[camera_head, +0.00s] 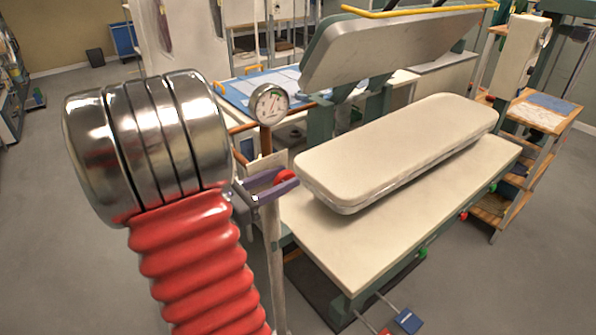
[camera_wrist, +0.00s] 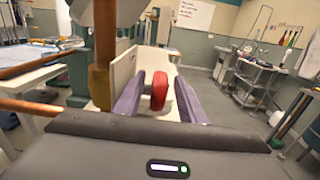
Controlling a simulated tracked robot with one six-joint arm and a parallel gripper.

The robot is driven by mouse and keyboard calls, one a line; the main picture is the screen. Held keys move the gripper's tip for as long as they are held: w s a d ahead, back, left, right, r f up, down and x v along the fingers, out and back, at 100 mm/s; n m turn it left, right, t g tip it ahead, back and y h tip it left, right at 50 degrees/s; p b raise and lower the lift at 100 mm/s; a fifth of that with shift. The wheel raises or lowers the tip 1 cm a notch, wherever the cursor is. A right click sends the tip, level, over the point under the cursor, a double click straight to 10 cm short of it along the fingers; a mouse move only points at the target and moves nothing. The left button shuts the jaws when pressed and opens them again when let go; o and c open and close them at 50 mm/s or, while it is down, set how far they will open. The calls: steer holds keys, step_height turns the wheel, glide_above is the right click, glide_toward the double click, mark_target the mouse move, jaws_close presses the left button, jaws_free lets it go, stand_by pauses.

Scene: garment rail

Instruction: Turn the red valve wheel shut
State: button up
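The red valve wheel (camera_head: 287,176) is small in the head view, just left of the padded press bed. In the wrist view the wheel (camera_wrist: 159,91) shows nearly edge-on, upright between two purple fingers. My gripper (camera_head: 272,187) is at the wheel, with one finger on each side. In the wrist view my gripper (camera_wrist: 158,98) is open, with a narrow gap visible between each finger and the wheel. The wheel's lower part and its stem are hidden in both views.
A round gauge (camera_head: 269,104) on a copper pipe stands just above and behind the wheel. The cream press bed (camera_head: 400,150) is close on the right. A copper pipe (camera_wrist: 30,107) runs left of my gripper. A trolley (camera_wrist: 262,85) stands farther right, across open floor.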

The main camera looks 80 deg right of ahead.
steer(key=shift+x, duration=2.6)
steer(key=shift+d, duration=0.1)
jaws_close()
